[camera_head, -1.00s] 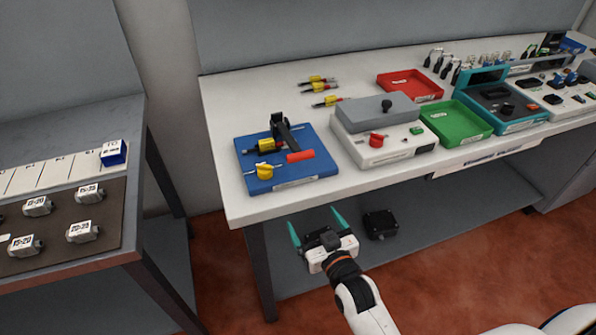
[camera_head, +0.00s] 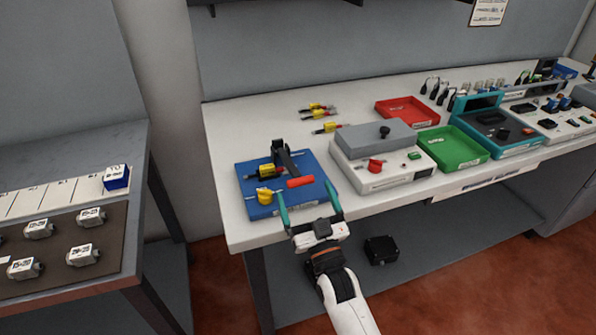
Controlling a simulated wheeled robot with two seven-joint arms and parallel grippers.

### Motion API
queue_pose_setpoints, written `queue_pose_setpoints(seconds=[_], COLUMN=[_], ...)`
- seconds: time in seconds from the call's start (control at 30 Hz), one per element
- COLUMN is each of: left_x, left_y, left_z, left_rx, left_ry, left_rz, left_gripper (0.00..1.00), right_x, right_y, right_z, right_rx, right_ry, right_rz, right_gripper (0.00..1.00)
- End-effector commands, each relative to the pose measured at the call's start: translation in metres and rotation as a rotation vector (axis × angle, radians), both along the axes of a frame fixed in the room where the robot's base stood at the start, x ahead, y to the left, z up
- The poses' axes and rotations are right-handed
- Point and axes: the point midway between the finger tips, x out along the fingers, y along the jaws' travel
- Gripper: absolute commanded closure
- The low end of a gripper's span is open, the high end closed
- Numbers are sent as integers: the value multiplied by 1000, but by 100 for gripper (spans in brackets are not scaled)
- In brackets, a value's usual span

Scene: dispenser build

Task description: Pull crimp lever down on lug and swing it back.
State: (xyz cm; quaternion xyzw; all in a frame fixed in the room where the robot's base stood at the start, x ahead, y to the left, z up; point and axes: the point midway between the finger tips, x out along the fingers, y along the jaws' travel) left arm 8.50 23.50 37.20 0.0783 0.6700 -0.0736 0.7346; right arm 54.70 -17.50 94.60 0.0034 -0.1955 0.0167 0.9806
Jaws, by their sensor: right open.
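The blue crimp base (camera_head: 246,177) lies at the left end of the white table. It carries a black upright post with the crimp lever, whose red handle (camera_head: 300,182) points toward the front right. A yellow and black lug piece (camera_head: 268,171) lies by the post, and a yellow knob or lug (camera_head: 265,196) sits near the front left of the base. My right gripper (camera_head: 309,203) is open and empty, its two teal fingers pointing at the front of the base, just short of the red handle in the picture. My left gripper is not in view.
Right of the base stands a grey and white box (camera_head: 385,155) with a red knob. A green tray (camera_head: 453,147), a red tray (camera_head: 408,111) and a teal device (camera_head: 497,122) stand beyond it. Several yellow lugs (camera_head: 322,116) lie behind. A black box (camera_head: 381,250) is on the lower shelf.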

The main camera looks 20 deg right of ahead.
Motion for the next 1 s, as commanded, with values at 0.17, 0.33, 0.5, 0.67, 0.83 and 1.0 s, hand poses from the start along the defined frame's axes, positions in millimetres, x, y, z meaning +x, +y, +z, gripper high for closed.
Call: queue_pose_setpoints(seconds=[0.17, 0.33, 0.5, 0.67, 0.83, 1.0], left_x=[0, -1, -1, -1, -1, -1], left_y=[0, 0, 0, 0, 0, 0], left_z=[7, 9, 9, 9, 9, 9], left_rx=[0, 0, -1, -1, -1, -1], left_ry=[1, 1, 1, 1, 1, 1], left_rz=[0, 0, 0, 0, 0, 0], left_gripper=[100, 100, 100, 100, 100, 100], right_x=[33, 51, 58, 59, 58, 58], right_y=[1, 2, 2, 2, 2, 2], right_z=[16, 22, 24, 24, 24, 24], right_rx=[0, 0, 0, 0, 0, 0], right_ry=[-2, 0, 2, 2, 2, 2], right_rz=[0, 0, 0, 0, 0, 0], right_gripper=[7, 7, 7, 7, 21, 49])
